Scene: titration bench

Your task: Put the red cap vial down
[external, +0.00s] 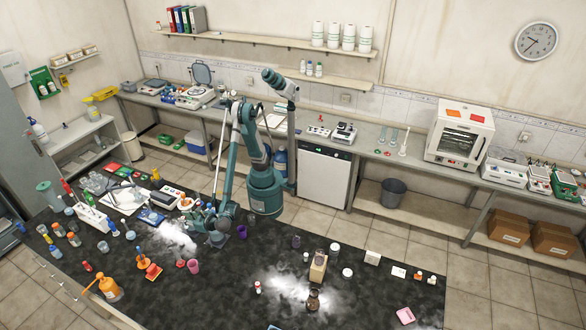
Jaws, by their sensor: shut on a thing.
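My gripper (193,222) is low over the left part of the black bench (215,290), beside my arm's lower links. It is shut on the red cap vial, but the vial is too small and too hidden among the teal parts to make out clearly. I cannot tell whether the vial touches the bench top. Another small white vial with a red cap (258,287) stands upright on the bench in the middle front, well apart from my gripper.
A white tray (127,197) lies behind left. A wooden block (318,267) and brown flask (313,300) stand right.

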